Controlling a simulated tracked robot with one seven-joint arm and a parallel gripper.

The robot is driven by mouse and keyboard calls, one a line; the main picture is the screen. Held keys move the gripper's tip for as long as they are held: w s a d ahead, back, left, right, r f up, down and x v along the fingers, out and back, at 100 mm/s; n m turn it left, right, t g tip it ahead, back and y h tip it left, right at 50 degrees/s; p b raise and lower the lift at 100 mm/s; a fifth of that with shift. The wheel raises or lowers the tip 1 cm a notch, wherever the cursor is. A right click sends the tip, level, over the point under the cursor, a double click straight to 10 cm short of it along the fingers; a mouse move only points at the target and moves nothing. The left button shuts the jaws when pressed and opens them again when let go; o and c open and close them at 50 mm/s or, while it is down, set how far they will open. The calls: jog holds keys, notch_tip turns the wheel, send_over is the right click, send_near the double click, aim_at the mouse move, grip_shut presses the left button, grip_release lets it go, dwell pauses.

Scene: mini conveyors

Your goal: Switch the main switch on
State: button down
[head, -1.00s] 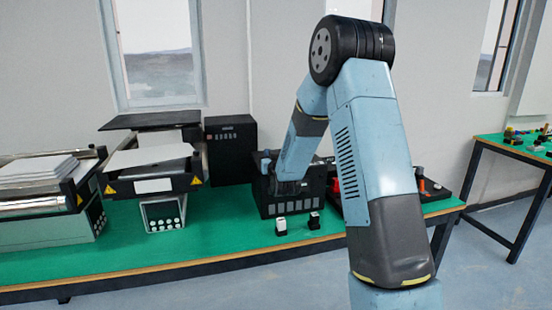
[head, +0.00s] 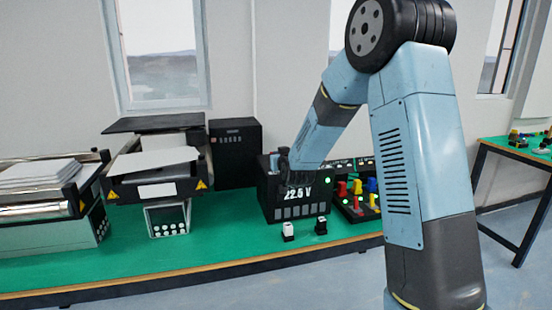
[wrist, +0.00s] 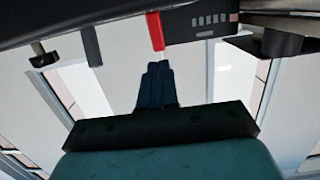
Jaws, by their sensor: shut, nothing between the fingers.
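A black power unit (head: 263,206) stands on the green bench with its display lit at 22.5 V. My gripper reaches down to it, and my arm hides part of its top. In the wrist view my gripper (wrist: 158,66) is shut and empty, fingers together. A red lever-like part (wrist: 155,32), which may be the main switch, is just beyond the fingertips. I cannot tell whether they touch. A grey bar (wrist: 91,45) is to its left.
A panel with red, yellow and blue parts (head: 357,187) stands right of the unit, partly behind my arm. Small white (head: 288,231) and black (head: 321,226) blocks are in front. Conveyors (head: 155,174) stand left. The bench front is mostly clear.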

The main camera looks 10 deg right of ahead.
jog(key=r+v, duration=0.1)
jog(key=v, duration=0.9)
jog(key=shift+r, duration=0.4)
jog(key=shift+w+d, duration=0.1)
jog(key=s+d+r+g, duration=0.2)
jog(key=s+d+g, duration=0.1)
jog(key=s, duration=0.9)
jog(key=s+d+r+m+g+h, duration=0.1)
jog(key=s+d+r+g, duration=0.1)
jog(key=s, duration=1.1)
jog(key=s+d+r+g+h, duration=0.1)
jog(key=s+d+g, duration=0.3)
jog(key=s, duration=0.9)
jog(key=shift+d+r+m+g, duration=0.3)
jog(key=shift+d+r+g, duration=0.15)
jog(key=shift+g, duration=0.25)
